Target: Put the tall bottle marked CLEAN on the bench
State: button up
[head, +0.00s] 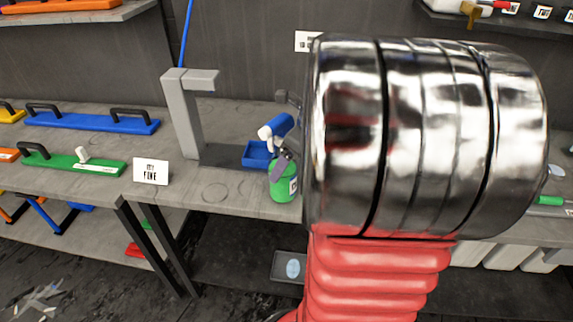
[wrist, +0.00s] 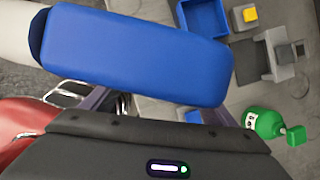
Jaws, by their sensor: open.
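No CLEAN lettering is readable on any bottle. The bench (head: 225,180) is grey with faint circles.
A grey upright stand (head: 185,115), a blue tray (head: 257,154) and a white card (head: 151,171) are on the bench. Blue (head: 95,122) and green (head: 75,163) handled tools lie at left. My arm hides much of the right side.

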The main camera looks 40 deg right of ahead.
jog(key=a+v, duration=0.1)
jog(key=v, duration=0.9)
jog(key=shift+s+d+r, duration=0.2)
jog(key=shift+d+r, duration=0.1)
jog(key=shift+d, duration=0.2)
